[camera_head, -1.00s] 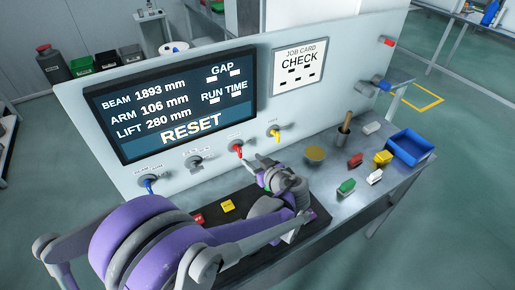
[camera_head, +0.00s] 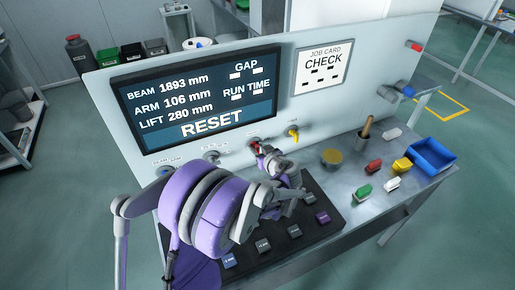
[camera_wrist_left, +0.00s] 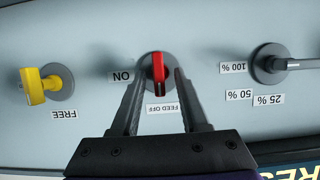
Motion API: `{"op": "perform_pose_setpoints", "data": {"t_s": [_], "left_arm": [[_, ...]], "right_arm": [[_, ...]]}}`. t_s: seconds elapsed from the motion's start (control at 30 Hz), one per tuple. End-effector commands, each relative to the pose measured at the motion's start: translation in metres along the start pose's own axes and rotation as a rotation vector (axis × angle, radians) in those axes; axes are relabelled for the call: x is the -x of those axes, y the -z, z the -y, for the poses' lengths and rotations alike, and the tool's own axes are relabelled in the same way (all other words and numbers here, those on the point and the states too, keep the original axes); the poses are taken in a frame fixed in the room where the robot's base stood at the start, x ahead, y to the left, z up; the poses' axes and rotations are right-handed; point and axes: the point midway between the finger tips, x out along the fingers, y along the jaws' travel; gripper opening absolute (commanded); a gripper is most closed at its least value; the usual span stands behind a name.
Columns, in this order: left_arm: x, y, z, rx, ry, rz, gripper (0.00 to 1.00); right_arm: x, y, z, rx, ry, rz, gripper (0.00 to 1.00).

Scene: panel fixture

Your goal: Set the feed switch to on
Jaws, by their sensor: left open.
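The feed switch is a red handle (camera_wrist_left: 158,72) on a grey round base on the panel. In the left wrist view, which is upside down, the handle lies along the picture's vertical, its dark end toward the FEED OFF label (camera_wrist_left: 163,108). The ON label (camera_wrist_left: 122,76) is to its left. My left gripper (camera_wrist_left: 164,76) is open, with one finger on each side of the red handle; I cannot tell whether either finger touches it. In the head view the left gripper (camera_head: 262,150) is at the red switch (camera_head: 254,142), partly covering it. My right gripper is not in view.
A yellow switch (camera_wrist_left: 36,86) labelled FREE and a grey lever (camera_wrist_left: 285,64) with percent labels flank the feed switch. Below the panel are a black key board (camera_head: 325,215), a cup with a brush (camera_head: 363,138), small coloured blocks and a blue bin (camera_head: 432,155).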

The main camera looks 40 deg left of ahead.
Motion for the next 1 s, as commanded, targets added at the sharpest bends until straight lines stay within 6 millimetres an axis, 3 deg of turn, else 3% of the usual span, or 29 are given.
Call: {"op": "perform_pose_setpoints", "data": {"t_s": [0.07, 0.3, 0.73, 1.0], "left_arm": [[0.0002, 0.0, -0.0001, 0.0, 0.0, 0.0, 0.41], [0.0004, 0.0, -0.0002, 0.0, 0.0, 0.0, 0.0], [0.0004, -0.0003, -0.0007, -0.019, 0.008, 0.0, 0.0], [0.0002, -0.0014, -0.0029, -0.143, 0.058, 0.0, 0.0]], "right_arm": [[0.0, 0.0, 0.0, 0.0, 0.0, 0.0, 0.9], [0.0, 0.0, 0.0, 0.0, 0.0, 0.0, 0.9], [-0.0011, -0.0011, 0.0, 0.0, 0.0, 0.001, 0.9], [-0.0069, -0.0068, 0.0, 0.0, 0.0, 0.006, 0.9]]}}
